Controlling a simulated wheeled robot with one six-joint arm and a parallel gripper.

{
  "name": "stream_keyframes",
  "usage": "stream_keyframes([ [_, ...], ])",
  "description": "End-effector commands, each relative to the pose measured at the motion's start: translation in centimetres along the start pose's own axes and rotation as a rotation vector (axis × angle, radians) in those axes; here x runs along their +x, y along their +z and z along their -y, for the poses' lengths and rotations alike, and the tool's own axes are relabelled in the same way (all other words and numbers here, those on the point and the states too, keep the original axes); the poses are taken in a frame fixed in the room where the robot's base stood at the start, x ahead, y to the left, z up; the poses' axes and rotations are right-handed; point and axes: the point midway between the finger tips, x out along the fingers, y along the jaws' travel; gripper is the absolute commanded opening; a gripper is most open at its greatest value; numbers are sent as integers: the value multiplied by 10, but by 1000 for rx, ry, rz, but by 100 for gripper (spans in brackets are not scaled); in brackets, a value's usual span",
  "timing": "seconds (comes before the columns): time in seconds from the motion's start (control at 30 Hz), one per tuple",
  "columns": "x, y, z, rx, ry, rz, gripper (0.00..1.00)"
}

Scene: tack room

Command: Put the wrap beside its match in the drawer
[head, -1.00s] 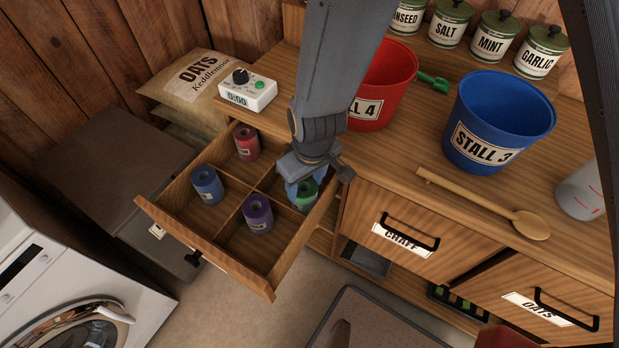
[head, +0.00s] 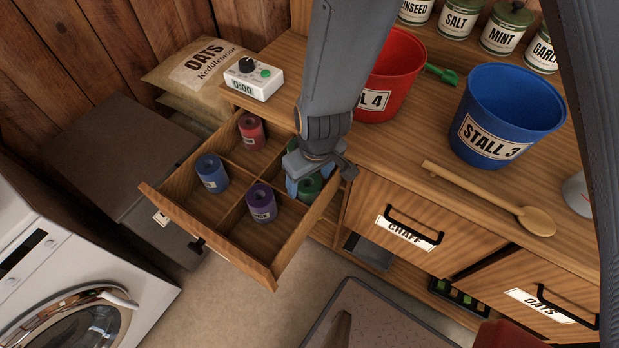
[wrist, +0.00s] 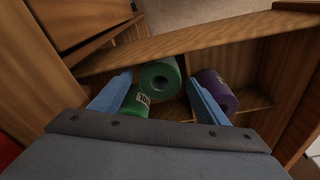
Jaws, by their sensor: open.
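A green wrap (wrist: 160,78) shows its rolled end between my gripper's blue fingers in the wrist view. A second green piece with a white label (wrist: 135,105) shows just below left of it, apparently another green wrap, partly hidden by the left finger. In the head view, green (head: 311,187) shows beside my gripper (head: 300,187) in the right compartment of the open drawer (head: 235,258). My gripper is open, its fingers down in that compartment on either side of the green. A purple wrap (head: 262,203), blue wrap (head: 211,173) and red wrap (head: 251,132) stand in the other compartments.
Thin dividers and drawer walls lie close around my gripper. On the counter are a timer (head: 253,79), a red bucket (head: 393,72), a blue bucket (head: 507,115) and a wooden spoon (head: 490,199). A washing machine (head: 75,290) stands at lower left.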

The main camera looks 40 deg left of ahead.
Motion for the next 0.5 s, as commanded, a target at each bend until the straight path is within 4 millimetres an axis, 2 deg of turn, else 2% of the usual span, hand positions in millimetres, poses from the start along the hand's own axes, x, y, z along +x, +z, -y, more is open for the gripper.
stream_keyframes([
  [0.17,-10,-2,0,0,0,-3,69],
  [0.5,-66,-2,0,0,1,-5,69],
])
